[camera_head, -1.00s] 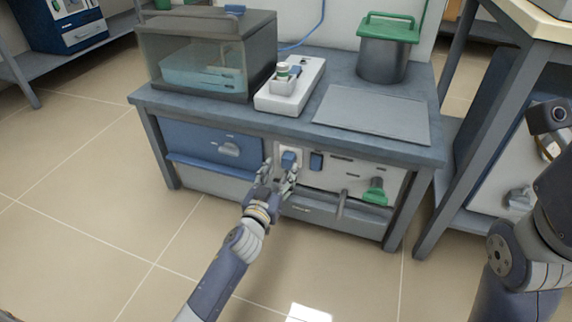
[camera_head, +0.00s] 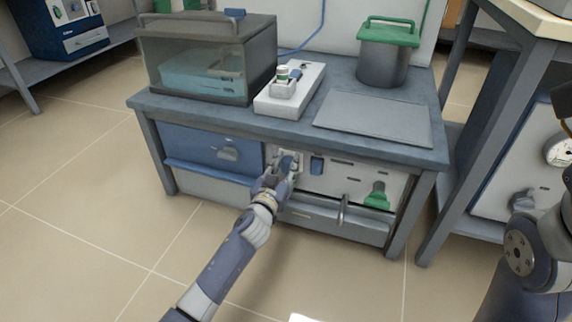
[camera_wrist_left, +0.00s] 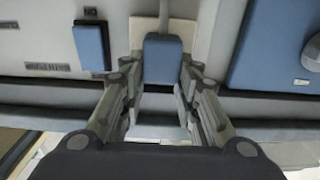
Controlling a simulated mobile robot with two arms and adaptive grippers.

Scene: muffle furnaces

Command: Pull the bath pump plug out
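The plug (camera_wrist_left: 163,58) is a blue block standing out from a pale socket plate on the front panel of the bench. In the head view the plug (camera_head: 287,163) is partly hidden by my left gripper (camera_head: 280,167). In the left wrist view my left gripper (camera_wrist_left: 161,72) is open, with one finger on each side of the plug. Narrow gaps seem to show between the fingers and the plug, so contact cannot be confirmed. My right arm is at the right edge of the head view, and its gripper does not show.
A blue switch (camera_head: 317,164) sits beside the socket. A glass bath (camera_head: 205,62), a white unit (camera_head: 290,92) and a green-lidded pot (camera_head: 386,55) stand on the bench (camera_head: 290,118).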

